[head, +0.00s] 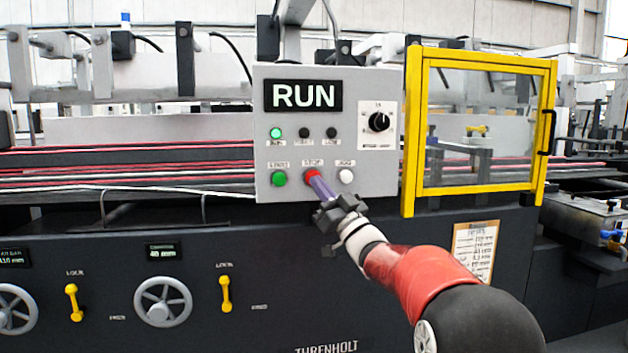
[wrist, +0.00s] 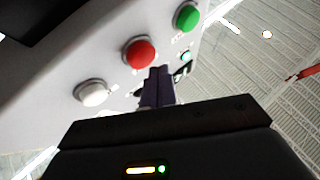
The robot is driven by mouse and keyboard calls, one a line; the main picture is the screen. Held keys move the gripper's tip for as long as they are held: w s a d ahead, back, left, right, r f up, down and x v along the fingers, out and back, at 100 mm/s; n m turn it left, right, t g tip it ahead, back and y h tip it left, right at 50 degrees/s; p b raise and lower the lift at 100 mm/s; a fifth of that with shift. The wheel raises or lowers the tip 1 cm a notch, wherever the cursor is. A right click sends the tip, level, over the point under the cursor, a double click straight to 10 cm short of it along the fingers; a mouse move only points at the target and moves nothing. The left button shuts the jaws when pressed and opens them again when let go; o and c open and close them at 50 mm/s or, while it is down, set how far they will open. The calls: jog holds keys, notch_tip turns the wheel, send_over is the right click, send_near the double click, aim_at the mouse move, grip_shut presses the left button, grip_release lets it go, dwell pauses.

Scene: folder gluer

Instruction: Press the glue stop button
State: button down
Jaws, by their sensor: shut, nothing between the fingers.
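A grey control panel (head: 380,185) shows a RUN display (head: 303,95) and a lit green lamp (head: 276,133). Its lower row has a green button (head: 279,179), a red button (head: 311,174) labelled STOP and a white button (head: 346,176). My gripper (head: 318,184) is shut and empty, its fingertips in front of the red button and partly over its lower right in the head view. In the wrist view the red button (wrist: 139,54) lies just beyond the fingertips (wrist: 158,72); I cannot tell whether they touch it. No label wording about glue is readable.
A black dial (head: 379,122) sits at the panel's upper right. A yellow-framed clear guard (head: 411,150) stands right of the panel. Handwheels (head: 163,302) and yellow levers (head: 225,294) are on the dark machine front below. Red-edged belts run behind the panel.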

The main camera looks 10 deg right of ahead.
jog(key=shift+w, duration=0.35)
jog(key=shift+w, duration=0.5)
dwell(0.7)
jog(key=shift+s+f, duration=0.1)
jog(key=shift+s+b, duration=0.8)
jog(key=shift+b, duration=0.05)
jog(key=shift+s, duration=0.1)
jog(key=shift+s+b, duration=1.75)
jog(key=shift+s, duration=0.65)
jog(key=shift+h, duration=0.3)
